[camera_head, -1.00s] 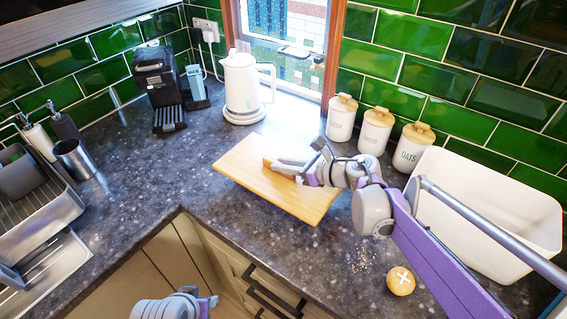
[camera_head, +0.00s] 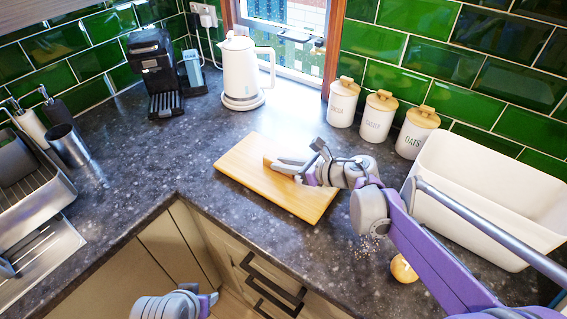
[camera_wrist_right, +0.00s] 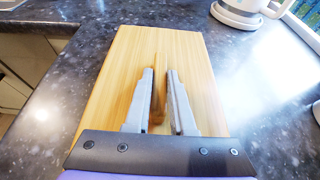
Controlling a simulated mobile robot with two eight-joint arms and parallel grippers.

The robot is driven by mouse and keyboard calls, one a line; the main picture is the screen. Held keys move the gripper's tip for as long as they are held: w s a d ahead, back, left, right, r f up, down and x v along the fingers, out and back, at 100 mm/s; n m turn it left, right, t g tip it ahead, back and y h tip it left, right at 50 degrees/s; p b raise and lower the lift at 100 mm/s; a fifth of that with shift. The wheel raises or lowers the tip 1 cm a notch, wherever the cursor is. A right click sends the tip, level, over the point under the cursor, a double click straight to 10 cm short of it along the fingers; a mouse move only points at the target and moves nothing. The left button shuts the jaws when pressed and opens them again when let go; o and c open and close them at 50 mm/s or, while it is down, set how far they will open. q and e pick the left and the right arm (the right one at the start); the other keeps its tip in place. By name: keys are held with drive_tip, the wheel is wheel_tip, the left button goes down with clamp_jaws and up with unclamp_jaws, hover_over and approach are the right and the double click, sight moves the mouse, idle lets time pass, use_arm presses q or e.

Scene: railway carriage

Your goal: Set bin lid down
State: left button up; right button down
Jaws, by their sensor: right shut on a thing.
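The bin lid (camera_head: 250,178) is a flat, light wooden board with a raised wooden grip strip. It lies level on or just above the dark countertop; I cannot tell if it fully rests there. My right gripper (camera_head: 282,166) is shut on the lid's grip strip, with one finger on each side of it in the right wrist view (camera_wrist_right: 160,78). The lid (camera_wrist_right: 195,62) fills the middle of that view. The open white bin (camera_head: 490,190) stands uncovered at the right, partly behind my right arm. My left gripper (camera_head: 208,303) is low at the bottom edge, away from the lid.
A white kettle (camera_head: 240,75) and a black coffee machine (camera_head: 158,75) stand behind the lid. Lidded canisters (camera_head: 377,117) line the wall. A round bun (camera_head: 403,269) and crumbs lie on the counter at right. The counter left of the lid is clear.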

drive_tip(key=shift+f, duration=0.2)
drive_tip(key=c, duration=0.7)
unclamp_jaws()
drive_tip(key=c, duration=0.4)
drive_tip(key=shift+s+d, duration=0.1)
drive_tip(key=shift+p+v, duration=0.65)
drive_tip(key=shift+v, duration=1.75)
